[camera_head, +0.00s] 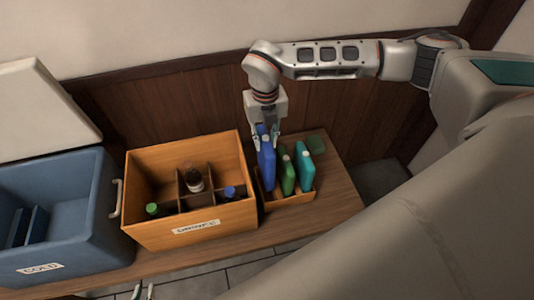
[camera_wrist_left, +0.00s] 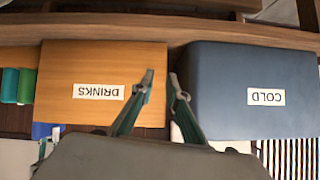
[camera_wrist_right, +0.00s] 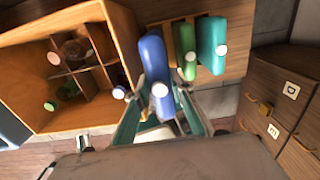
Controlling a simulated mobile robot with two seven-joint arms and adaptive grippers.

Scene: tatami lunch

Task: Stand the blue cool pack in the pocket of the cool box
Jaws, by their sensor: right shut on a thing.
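The blue cool pack (camera_head: 267,162) stands in a small wooden rack (camera_head: 300,197) beside a green pack (camera_head: 288,175) and a teal pack (camera_head: 305,168). My right gripper (camera_head: 267,140) is shut on the blue pack's upper part. In the right wrist view the blue pack (camera_wrist_right: 156,75) sits between the fingers (camera_wrist_right: 160,98). The cool box (camera_head: 70,215), blue and labelled COLD, is open at the far left, with upright dividers forming a pocket (camera_head: 25,228) inside. My left gripper (camera_wrist_left: 160,85) is open and empty, with its fingertips (camera_head: 143,290) at the head view's bottom edge.
A wooden DRINKS crate (camera_head: 210,222) with bottles in compartments stands between the rack and the cool box. The cool box's pale lid (camera_head: 45,110) leans up behind it. A wall runs along the back.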

